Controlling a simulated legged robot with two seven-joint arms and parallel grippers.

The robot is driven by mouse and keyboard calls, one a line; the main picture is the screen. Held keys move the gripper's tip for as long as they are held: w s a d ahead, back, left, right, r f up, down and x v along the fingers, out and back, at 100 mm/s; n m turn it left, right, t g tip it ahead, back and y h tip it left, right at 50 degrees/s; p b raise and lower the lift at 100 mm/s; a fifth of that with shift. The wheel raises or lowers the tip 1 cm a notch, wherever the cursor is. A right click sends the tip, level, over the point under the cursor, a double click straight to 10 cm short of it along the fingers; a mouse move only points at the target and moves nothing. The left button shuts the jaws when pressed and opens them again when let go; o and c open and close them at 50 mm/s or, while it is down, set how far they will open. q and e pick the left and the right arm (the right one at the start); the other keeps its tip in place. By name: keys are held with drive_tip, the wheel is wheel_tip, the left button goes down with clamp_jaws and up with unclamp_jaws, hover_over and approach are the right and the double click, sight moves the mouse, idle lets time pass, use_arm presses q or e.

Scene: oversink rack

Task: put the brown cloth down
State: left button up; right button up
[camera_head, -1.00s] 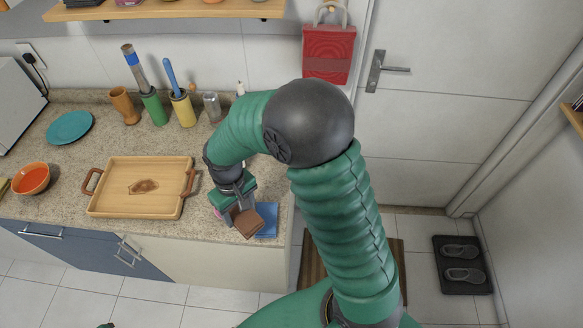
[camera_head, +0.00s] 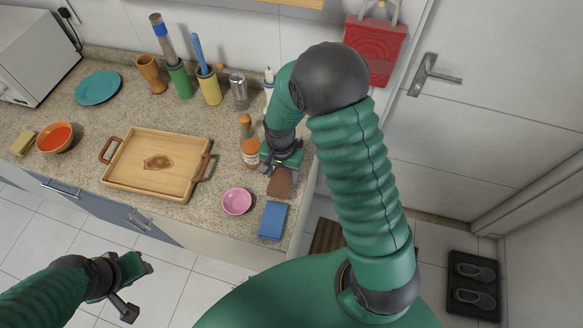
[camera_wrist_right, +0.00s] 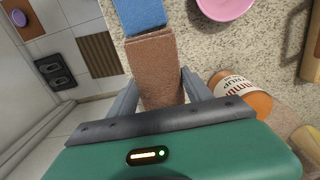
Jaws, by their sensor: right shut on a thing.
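The brown cloth (camera_head: 281,183) is a folded rectangle near the counter's right end, just behind the blue cloth (camera_head: 273,220). My right gripper (camera_head: 279,168) is shut on it from behind. In the right wrist view the brown cloth (camera_wrist_right: 155,70) lies between the two fingers, its far edge meeting the blue cloth (camera_wrist_right: 138,16) in the picture. I cannot tell whether the brown cloth touches the counter.
A pink bowl (camera_head: 237,201) stands left of the blue cloth. An orange-lidded jar (camera_head: 251,153) is close beside my right gripper. A wooden tray (camera_head: 120,177) with a brown patch sits further left. The counter's front edge and right end are close to the cloths.

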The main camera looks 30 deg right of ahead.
drive_tip(key=d, duration=0.1)
drive_tip(key=w+d, duration=0.1)
drive_tip(key=d, duration=0.1)
drive_tip(key=shift+w+f+p, duration=0.15)
drive_tip(key=shift+w+p, duration=0.05)
drive_tip(key=shift+p, duration=0.1)
drive_tip(key=f, duration=0.1)
drive_tip(key=d+f+p, duration=0.1)
drive_tip(key=f, duration=0.1)
drive_tip(key=shift+f, duration=0.2)
drive_tip(key=shift+d+f, duration=0.15)
drive_tip(key=shift+f, duration=0.1)
drive_tip(key=o, duration=1.3)
drive_tip(key=shift+a, duration=0.3)
use_arm(q)
drive_tip(key=shift+w+a+r, duration=0.1)
drive_tip(key=shift+a+r, duration=0.1)
drive_tip(key=shift+r, duration=0.2)
drive_tip(key=shift+w+a+r, duration=0.1)
drive_tip(key=shift+a+r, duration=0.05)
drive_tip(key=shift+r, duration=0.25)
